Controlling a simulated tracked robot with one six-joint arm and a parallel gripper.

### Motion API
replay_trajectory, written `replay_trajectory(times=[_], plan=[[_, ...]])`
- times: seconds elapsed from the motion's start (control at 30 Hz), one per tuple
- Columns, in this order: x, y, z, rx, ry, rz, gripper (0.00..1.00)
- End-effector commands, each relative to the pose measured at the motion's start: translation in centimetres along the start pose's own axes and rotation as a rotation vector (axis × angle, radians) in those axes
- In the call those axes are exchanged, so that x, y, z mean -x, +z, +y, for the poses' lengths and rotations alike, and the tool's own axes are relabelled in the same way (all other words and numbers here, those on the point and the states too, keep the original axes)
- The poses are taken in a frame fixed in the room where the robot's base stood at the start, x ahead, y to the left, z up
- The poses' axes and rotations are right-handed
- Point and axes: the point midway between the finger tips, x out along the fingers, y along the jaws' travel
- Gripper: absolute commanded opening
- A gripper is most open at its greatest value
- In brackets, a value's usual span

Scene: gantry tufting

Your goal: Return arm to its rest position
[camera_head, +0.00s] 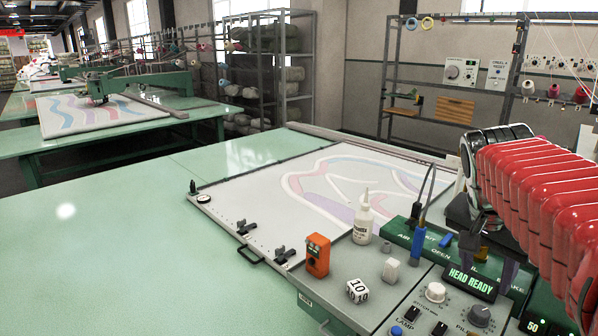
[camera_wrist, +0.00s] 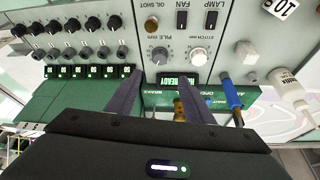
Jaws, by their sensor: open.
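My gripper (camera_wrist: 153,84) is open and empty in the wrist view. Its two dark fingers are spread over the control panel (camera_wrist: 215,22), which appears upside down there. The green "HEAD READY" display (camera_wrist: 176,80) shows between the fingers, partly covered by one of them. In the head view my arm, in a red ribbed sleeve, reaches in from the right edge over the panel, which also shows there (camera_head: 340,287). I cannot tell whether the fingers touch the panel.
A patterned cloth frame (camera_head: 260,215) lies behind. The green table (camera_head: 120,260) is clear at left.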

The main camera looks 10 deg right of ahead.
Motion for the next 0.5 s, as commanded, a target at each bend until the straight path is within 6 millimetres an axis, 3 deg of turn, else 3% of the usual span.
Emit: replay_trajectory(times=[0.13,0.27,0.5], plan=[[-0.5,0.2,-0.5,0.094,-0.021,0.002,0.47],[-2.0,1.9,-0.9,0.220,-0.050,-0.017,0.47],[-3.0,8.6,-2.3,0.514,-0.168,-0.015,0.47]])
